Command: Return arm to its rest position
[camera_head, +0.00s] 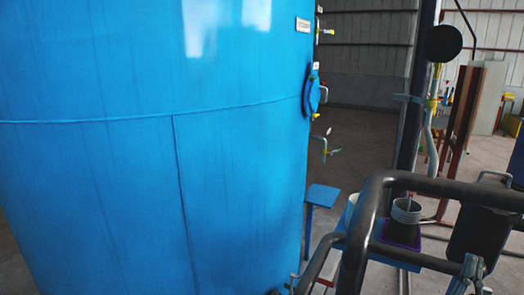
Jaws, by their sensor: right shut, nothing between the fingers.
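The large blue cylindrical vessel (150,170) of the autoclave fills the left and middle of the head view. Small fittings with yellow parts stick out along its right side. My right gripper (469,275) shows only partly, at the bottom right edge of the view. It is shut and empty, low beside the dark curved tubes and well apart from the blue vessel. The rest of it is cut off by the frame. My left gripper is not in view.
Dark curved tubes (440,187) cross the lower right. Behind them, a ribbed grey container (406,210) stands on a blue surface. A small blue stand (322,195) is beside the vessel. A dark upright post (411,130) rises behind. Open floor (365,140) shows between vessel and post.

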